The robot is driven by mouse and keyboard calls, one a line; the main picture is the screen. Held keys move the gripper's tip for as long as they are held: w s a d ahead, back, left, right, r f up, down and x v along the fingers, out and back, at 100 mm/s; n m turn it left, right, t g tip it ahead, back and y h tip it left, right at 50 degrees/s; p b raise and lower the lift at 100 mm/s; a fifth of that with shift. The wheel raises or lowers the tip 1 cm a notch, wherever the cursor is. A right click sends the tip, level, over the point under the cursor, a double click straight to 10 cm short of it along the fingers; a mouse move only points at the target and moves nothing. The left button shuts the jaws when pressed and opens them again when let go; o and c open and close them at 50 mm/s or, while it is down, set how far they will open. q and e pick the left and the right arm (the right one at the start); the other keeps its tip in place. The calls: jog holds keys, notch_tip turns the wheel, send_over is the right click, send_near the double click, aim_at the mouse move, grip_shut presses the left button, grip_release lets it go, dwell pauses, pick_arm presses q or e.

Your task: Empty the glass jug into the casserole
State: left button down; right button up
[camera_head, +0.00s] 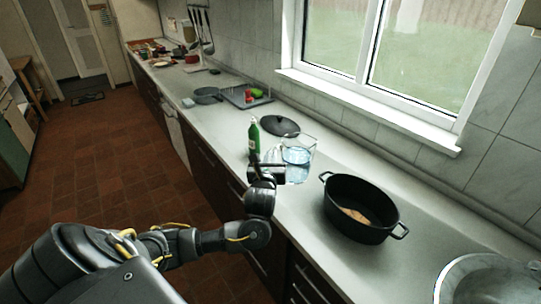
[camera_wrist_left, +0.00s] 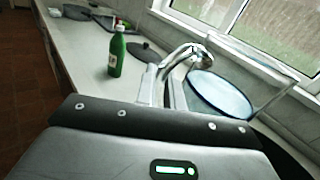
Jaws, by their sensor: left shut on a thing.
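The clear glass jug (camera_head: 308,147) stands roughly upright over the counter, with bluish liquid in it. It also shows in the left wrist view (camera_wrist_left: 222,97), where the liquid surface is a pale blue oval. My left gripper (camera_head: 272,175) is shut on the jug's handle; in the wrist view the fingers (camera_wrist_left: 172,88) are at the handle. I cannot tell if the jug's base touches the counter. The black oval casserole (camera_head: 345,222) stands open on the counter, right of and nearer than the jug, apart from it. Something brown (camera_head: 356,215) lies inside it. My right gripper is not in view.
A green bottle (camera_head: 254,138) stands just left of the jug. A dark round lid (camera_head: 280,125) lies behind it. Farther back are a dark pan (camera_head: 207,96) and a tray (camera_head: 236,100). A glass bowl (camera_head: 450,285) is at the lower right. The window wall bounds the counter.

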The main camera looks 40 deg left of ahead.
pick_arm(q)
jog(key=shift+r, duration=0.15)
jog(key=shift+d+h, duration=0.4)
jog(key=s+d+f+m+h, duration=0.1)
jog(key=s+d+m+h, duration=0.4)
jog(key=s+d+h, duration=0.2)
jog(key=s+d+f+m+h+b, duration=0.1)
jog(key=s+d+m+h, duration=0.5)
jog(key=d+h, duration=0.4)
jog(key=shift+s+d+m, duration=0.3)
jog(key=shift+s+d, duration=0.5)
jog(key=shift+d, duration=0.45)
